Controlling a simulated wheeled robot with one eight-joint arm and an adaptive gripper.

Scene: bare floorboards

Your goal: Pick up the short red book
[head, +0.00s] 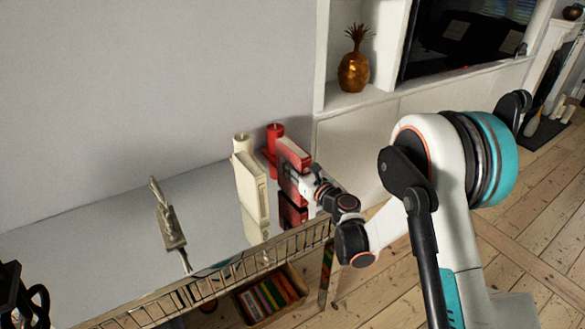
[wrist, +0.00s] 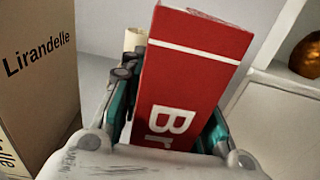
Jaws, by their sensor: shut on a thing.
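The short red book (head: 293,156) is upright at the right end of the glossy table (head: 120,240) in the head view. In the wrist view, its red spine (wrist: 190,75) with white letters "Br" faces me between the two fingers. My gripper (head: 301,182) comes from the right and is shut on the book. In the wrist view, the teal fingers of my gripper (wrist: 165,125) lie on both sides of it. A dark red reflection shows below the book. I cannot tell whether its bottom touches the table.
A cream book (head: 250,187) stands left of the red book; its "Lirandelle" cover (wrist: 40,70) fills the wrist view's left. A red candle holder (head: 275,138) and a cream candle (head: 241,144) stand behind. A small sculpture (head: 168,220) stands further left. The table's left part is mostly clear.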

